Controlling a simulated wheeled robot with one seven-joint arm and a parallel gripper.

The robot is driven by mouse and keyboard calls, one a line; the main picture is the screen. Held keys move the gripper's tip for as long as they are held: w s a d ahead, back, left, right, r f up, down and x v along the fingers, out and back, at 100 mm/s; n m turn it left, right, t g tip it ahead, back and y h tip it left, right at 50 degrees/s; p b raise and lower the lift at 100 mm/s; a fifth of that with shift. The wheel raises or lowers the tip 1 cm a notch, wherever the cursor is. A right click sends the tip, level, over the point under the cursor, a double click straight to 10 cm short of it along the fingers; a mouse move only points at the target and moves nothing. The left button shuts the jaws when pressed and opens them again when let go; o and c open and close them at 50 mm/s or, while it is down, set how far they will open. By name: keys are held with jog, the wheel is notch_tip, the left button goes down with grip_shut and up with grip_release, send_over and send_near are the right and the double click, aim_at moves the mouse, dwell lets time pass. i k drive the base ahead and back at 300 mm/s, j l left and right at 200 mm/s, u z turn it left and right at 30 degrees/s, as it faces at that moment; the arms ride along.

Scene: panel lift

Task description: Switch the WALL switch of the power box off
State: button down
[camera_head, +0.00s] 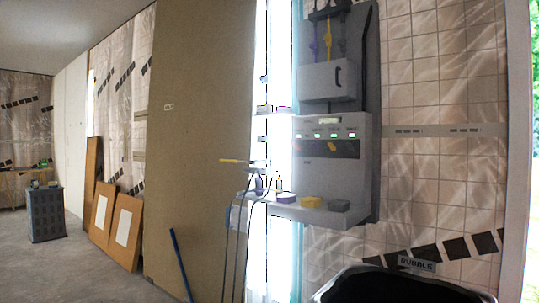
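The grey power box (330,172) is mounted on the wall right of centre. A dark panel strip (333,149) runs across its front, with a row of several small green lights and tiny labels above it. The labels are too small to read, so I cannot tell which switch is the WALL one or how it is set. A smaller grey box (328,82) with a dark handle sits above, with blue and yellow cables at its top. My gripper is not in view.
A black bin (400,287) with a RUBBLE sign stands at the lower right.

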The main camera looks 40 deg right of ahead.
aim_at(349, 145)
jog(key=i+z, duration=0.15)
jog(key=i, duration=0.4)
jog(key=i+j+z, duration=0.1)
jog(key=i, duration=0.45)
jog(key=i+z, duration=0.2)
jog(key=z, duration=0.25)
jog(key=i+z, duration=0.2)
jog(key=z, duration=0.3)
jog(key=i+j+z, duration=0.15)
jog(key=z, duration=0.3)
jog(key=i+j+z, duration=0.2)
jog(key=z, duration=0.25)
jog(key=i+j+z, duration=0.15)
jog(key=i+z, duration=0.15)
jog(key=z, duration=0.15)
jog(key=i+j+z, duration=0.2)
jog(key=z, duration=0.2)
jog(key=i+j+z, duration=0.25)
jog(key=z, duration=0.2)
